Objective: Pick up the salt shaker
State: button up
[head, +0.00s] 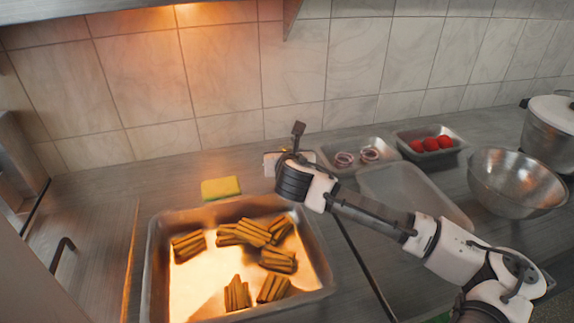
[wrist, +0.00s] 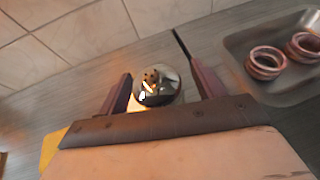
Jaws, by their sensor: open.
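The salt shaker (wrist: 157,85) shows in the wrist view as a round, shiny metal top with small dark holes, seen from above. My gripper (wrist: 161,88) is open, with one dark finger to the left of the shaker and one to the right. A gap shows between the shaker and the right finger; the left finger is close to it, and I cannot tell whether they touch. The shaker's lower body is hidden. In the head view my gripper (head: 283,148) is over the back of the counter near the tiled wall, and I cannot make out the shaker there.
A yellow-green sponge (head: 221,188) lies left of my gripper. A large tray (head: 157,270) with several brown stick bundles is in front. To the right are an onion-ring tray (head: 345,172), a tray of red items (head: 430,151), an empty tray (head: 412,195) and a steel bowl (head: 515,185).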

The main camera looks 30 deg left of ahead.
jog(key=c, duration=1.2)
notch_tip(320, 180, up, 10)
jog(key=shift+r+b, duration=0.1)
jog(key=shift+b, duration=0.45)
jog(key=o, duration=0.5)
jog(key=c, duration=0.6)
